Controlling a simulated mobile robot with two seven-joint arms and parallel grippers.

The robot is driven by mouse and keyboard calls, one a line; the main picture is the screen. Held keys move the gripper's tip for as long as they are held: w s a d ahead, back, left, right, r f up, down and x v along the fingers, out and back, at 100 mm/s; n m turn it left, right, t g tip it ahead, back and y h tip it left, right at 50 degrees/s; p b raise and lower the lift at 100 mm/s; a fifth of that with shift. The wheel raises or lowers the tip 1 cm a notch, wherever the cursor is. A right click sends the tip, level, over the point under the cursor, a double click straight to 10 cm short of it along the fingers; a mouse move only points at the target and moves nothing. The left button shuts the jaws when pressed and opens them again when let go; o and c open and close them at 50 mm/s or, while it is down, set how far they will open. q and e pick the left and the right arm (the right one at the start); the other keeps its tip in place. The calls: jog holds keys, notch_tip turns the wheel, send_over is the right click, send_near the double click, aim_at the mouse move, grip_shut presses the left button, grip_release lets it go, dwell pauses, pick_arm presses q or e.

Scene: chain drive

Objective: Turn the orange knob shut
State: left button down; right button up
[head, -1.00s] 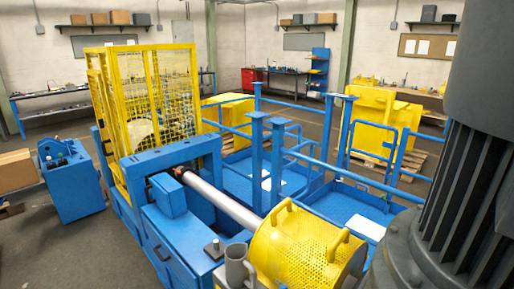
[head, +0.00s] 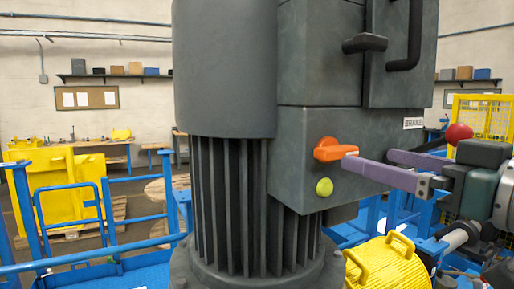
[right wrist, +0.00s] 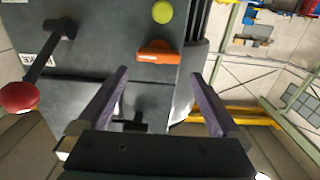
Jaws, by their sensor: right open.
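The orange knob (head: 330,149) sits on the front of a dark grey box (head: 318,120) fixed to a ribbed motor housing. Its handle points sideways, to the right in the head view. My right gripper (head: 367,159), with purple fingers, reaches in from the right and is open and empty. Its near fingertip overlaps the handle's end in the head view; I cannot tell whether they touch. In the right wrist view the orange knob (right wrist: 157,52) lies just beyond the gap between the fingertips (right wrist: 160,74). My left gripper is out of view.
A yellow-green button (head: 324,187) is below the knob. A red ball (head: 459,133) on a dark lever stands out to the right, near my right gripper. Black handles (head: 365,43) project above.

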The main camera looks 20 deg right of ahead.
aim_at(344, 151)
jog(key=w+p, duration=0.2)
jog(key=w, duration=0.4)
jog(key=shift+w+a+r, duration=0.1)
jog(key=shift+w, duration=0.05)
jog(key=shift+w+a+p, duration=0.1)
jog(key=shift+w+p, duration=0.3)
jog(key=shift+w, duration=0.05)
jog(key=c, duration=1.1)
jog(key=shift+o, duration=0.2)
